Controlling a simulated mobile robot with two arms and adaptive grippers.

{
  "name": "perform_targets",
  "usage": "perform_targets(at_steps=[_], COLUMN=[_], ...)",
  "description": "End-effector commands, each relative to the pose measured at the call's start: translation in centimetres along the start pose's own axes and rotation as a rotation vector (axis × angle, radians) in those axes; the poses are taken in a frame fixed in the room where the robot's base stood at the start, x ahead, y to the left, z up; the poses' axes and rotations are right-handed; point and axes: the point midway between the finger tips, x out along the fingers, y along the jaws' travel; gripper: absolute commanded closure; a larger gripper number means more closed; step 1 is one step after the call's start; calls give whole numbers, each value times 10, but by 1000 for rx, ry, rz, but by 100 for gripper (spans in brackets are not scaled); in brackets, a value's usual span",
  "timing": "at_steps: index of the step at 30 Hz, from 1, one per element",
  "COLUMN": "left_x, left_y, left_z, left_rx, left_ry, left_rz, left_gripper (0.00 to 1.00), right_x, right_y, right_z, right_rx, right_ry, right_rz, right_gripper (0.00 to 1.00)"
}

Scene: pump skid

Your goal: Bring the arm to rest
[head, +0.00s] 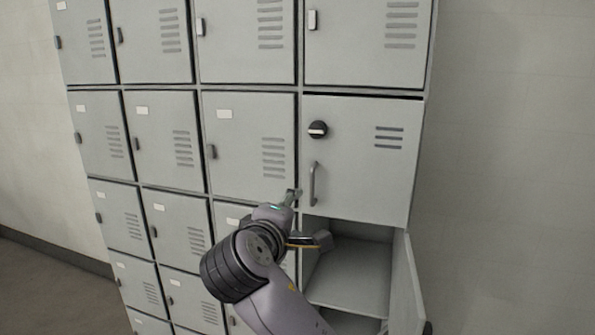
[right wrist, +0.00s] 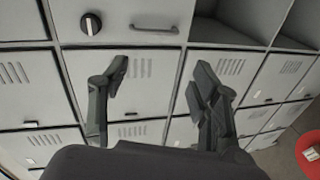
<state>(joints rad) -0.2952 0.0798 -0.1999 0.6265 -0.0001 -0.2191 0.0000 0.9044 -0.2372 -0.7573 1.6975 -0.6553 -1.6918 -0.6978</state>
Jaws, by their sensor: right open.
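My right gripper (head: 310,217) is raised in front of the grey lockers, just below and left of the door with the bar handle. In the right wrist view its two fingers (right wrist: 157,78) stand wide apart with nothing between them. The door with the bar handle (head: 312,184) and a round black knob (head: 318,129) is closed. The same handle (right wrist: 154,29) and knob (right wrist: 91,24) show at the top of the right wrist view, beyond the fingertips. My left gripper is not in view.
Below the handled door is an open, empty-looking compartment (head: 350,272); its door (head: 405,285) swings out at the right. The other lockers (head: 245,140) around it are closed. A red object (right wrist: 309,150) shows at the right wrist view's edge. A bare wall (head: 510,170) stands right.

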Motion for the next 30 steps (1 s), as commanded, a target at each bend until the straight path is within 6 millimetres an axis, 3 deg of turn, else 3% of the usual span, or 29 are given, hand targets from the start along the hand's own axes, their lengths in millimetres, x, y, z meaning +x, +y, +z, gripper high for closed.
perform_targets(at_steps=[8,14,18,21,24,30], left_x=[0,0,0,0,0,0], left_y=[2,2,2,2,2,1], left_z=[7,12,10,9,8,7], left_rx=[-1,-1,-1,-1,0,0], left_ry=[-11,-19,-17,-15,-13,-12], left_rz=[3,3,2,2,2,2], left_gripper=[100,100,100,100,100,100], right_x=[22,12,-17,-46,-77,-124], right_y=[-110,-225,-295,-336,-365,-394], right_z=[57,132,191,232,267,314], right_rx=[186,417,577,682,767,872], right_ry=[-14,-92,-186,-265,-341,-452], right_rz=[-264,-520,-666,-749,-809,-875], right_gripper=[43,43,43,43,43,43])
